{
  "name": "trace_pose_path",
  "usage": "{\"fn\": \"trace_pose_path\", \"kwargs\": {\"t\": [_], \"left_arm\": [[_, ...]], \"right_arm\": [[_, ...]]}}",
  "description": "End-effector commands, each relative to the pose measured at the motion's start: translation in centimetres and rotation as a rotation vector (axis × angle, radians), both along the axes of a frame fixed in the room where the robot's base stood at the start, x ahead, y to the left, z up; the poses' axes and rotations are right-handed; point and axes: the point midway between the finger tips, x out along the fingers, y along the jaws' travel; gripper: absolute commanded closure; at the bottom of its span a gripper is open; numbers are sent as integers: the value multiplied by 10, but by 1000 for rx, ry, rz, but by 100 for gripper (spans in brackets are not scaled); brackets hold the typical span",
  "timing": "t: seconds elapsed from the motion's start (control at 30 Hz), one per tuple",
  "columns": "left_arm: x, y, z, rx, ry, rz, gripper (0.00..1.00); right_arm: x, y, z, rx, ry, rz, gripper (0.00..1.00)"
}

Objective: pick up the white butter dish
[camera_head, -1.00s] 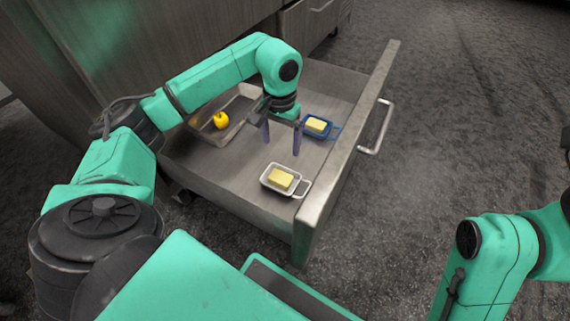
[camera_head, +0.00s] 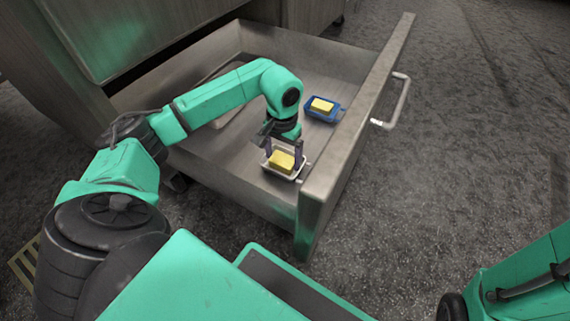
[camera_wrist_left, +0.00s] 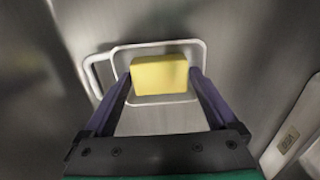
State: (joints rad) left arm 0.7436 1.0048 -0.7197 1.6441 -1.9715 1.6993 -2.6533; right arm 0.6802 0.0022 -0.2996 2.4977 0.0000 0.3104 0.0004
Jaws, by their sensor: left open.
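The white butter dish (camera_head: 284,175) lies in the open drawer near its front panel, with a yellow block of butter (camera_head: 281,161) in it. My left gripper (camera_head: 285,150) is open and points down right over the dish. In the left wrist view its fingers (camera_wrist_left: 160,82) are on either side of the butter, within the dish's outline. I cannot tell whether they touch anything. My right gripper is out of view.
A blue butter dish (camera_head: 323,115) with butter stands in the drawer beyond the white one. A tray (camera_head: 225,115) is partly hidden behind my left arm. The drawer's front panel (camera_head: 345,150) with its handle (camera_head: 397,105) rises close to the white dish.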

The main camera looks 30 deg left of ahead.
Motion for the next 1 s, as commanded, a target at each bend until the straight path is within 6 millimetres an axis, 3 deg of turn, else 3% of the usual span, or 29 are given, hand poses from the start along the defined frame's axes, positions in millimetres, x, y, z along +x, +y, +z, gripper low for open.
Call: {"fn": "trace_pose_path", "kwargs": {"t": [0.1, 0.3, 0.57, 0.7, 0.8, 0.87, 1.0], "left_arm": [[0, 0, 2, 0, 0, 0, 11], [0, 0, 2, 0, -1, 0, 83], [0, 0, 5, 0, -1, 0, 83], [1, 0, 21, -1, -2, -1, 83], [1, 0, 45, 0, -4, -1, 83], [1, 0, 67, 0, -4, -1, 83], [1, 0, 133, 0, -6, 0, 83]], "right_arm": [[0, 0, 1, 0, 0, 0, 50], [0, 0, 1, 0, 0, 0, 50], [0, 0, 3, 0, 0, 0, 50], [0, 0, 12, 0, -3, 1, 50], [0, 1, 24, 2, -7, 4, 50], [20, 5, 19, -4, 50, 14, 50], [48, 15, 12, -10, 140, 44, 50]]}}
